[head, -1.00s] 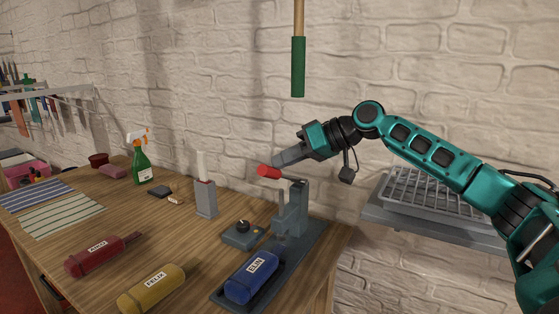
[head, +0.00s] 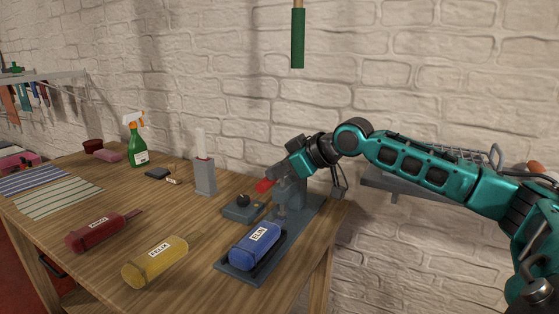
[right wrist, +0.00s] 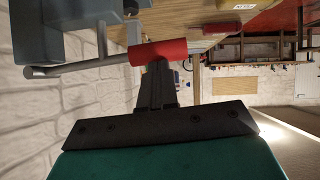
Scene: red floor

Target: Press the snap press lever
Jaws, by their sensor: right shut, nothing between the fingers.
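The snap press (head: 293,201) is a grey upright on a dark base plate at the right end of the wooden bench. Its lever ends in a red handle (head: 264,186), which also shows in the right wrist view (right wrist: 158,51). My right gripper (head: 272,178) is shut and empty, its fingertips at the red handle and seemingly touching it. In the right wrist view the closed fingers (right wrist: 156,72) meet the handle's lower edge. A blue roll labelled ELIN (head: 255,246) lies on the press base. My left gripper is not in view.
A small grey box with a black knob (head: 243,206) sits left of the press. A yellow roll (head: 155,262) and a red roll (head: 97,232) lie in front. A grey holder (head: 204,176) and green spray bottle (head: 138,148) stand behind. A green-handled rod (head: 298,38) hangs above.

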